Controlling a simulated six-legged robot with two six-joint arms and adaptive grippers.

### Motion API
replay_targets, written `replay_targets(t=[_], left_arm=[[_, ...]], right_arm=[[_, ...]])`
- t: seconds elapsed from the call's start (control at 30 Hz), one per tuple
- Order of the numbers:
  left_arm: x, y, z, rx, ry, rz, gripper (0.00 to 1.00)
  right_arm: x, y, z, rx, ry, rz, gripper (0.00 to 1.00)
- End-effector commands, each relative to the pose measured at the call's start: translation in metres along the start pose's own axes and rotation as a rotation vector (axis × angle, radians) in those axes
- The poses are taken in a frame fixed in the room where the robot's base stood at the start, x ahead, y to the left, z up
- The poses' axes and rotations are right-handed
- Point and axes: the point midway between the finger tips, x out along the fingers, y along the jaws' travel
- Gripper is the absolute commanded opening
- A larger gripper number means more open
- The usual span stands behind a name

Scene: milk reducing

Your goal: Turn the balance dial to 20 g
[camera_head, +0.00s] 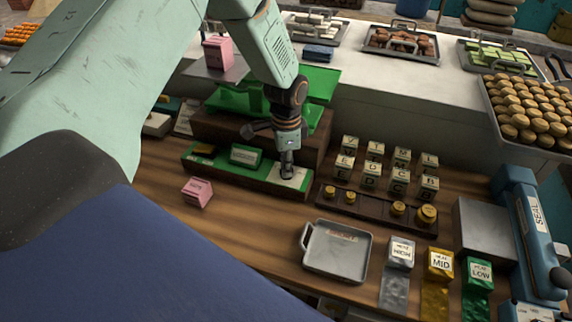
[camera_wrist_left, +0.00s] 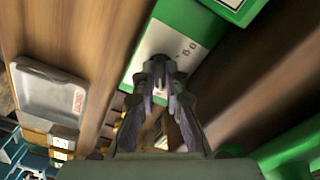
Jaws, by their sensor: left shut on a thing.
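The green balance (camera_head: 262,100) stands at the back middle in the head view, with a pink box (camera_head: 218,53) on its left pan. Its green front panel (camera_head: 222,169) has a white plate (camera_head: 296,178) at the right end. My left gripper (camera_head: 287,172) points down at this plate. In the left wrist view the fingers (camera_wrist_left: 160,95) are closed together over the white plate (camera_wrist_left: 168,50), which carries small dark marks. The dial itself is hidden by the fingers, and its reading cannot be seen. My right gripper is not in view.
A pink box (camera_head: 197,192) sits on the wooden counter. Lettered cubes (camera_head: 370,175) and brass weights (camera_head: 398,208) stand right of the panel. A metal tray (camera_head: 337,250) lies in front, beside the heat blocks (camera_head: 439,264). A blue sealing machine (camera_head: 533,230) stands at right.

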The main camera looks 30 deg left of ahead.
Motion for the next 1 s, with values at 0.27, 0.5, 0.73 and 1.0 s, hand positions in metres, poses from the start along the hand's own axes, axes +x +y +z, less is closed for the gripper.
replay_targets(t=[0.27,0.5,0.73,1.0], left_arm=[[-0.0049,-0.0052,-0.0037,0.010,0.010,-0.014,0.00],[-0.0046,-0.0049,-0.0035,0.010,0.009,-0.014,0.17],[-0.0025,-0.0025,-0.0019,0.009,0.005,-0.007,0.34],[-0.0024,-0.0013,-0.0010,0.008,0.003,-0.004,0.34]], right_arm=[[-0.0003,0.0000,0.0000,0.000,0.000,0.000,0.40],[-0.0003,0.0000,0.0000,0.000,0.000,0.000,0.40],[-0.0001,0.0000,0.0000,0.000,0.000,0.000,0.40],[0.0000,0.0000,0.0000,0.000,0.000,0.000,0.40]])
